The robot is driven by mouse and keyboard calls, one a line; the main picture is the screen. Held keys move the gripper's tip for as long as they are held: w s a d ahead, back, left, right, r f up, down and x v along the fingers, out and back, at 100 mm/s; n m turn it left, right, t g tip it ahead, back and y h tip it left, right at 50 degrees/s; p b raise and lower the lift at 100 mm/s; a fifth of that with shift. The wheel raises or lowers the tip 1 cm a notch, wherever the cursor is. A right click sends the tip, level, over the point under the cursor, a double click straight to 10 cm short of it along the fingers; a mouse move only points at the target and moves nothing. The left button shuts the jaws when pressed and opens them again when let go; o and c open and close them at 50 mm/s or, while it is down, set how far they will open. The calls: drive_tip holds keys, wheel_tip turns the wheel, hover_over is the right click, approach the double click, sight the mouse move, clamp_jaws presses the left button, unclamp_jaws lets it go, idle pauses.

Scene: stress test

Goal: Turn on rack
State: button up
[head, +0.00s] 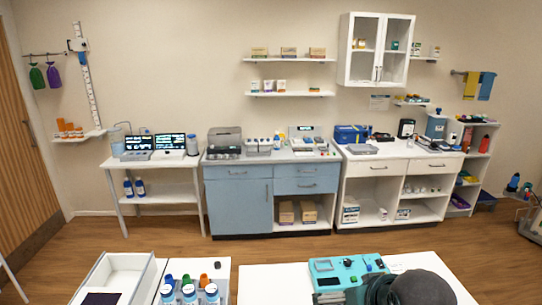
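No item is clearly recognisable as the rack. A teal device (326,266) with small dark and light parts and a red spot on top stands on the near white table, partly hidden. A dark grey rounded shape, seemingly part of my arm, covers its right side. My gripper's fingers do not show. On the far counters stand a grey machine (224,140) and a row of small white-and-grey items (265,146) that may be a holder.
The near white table (262,284) has bare room left of the teal device. Open wooden floor (150,240) separates this from the blue cabinet (238,205), the white cabinet (342,178) and a table with lit screens (171,142).

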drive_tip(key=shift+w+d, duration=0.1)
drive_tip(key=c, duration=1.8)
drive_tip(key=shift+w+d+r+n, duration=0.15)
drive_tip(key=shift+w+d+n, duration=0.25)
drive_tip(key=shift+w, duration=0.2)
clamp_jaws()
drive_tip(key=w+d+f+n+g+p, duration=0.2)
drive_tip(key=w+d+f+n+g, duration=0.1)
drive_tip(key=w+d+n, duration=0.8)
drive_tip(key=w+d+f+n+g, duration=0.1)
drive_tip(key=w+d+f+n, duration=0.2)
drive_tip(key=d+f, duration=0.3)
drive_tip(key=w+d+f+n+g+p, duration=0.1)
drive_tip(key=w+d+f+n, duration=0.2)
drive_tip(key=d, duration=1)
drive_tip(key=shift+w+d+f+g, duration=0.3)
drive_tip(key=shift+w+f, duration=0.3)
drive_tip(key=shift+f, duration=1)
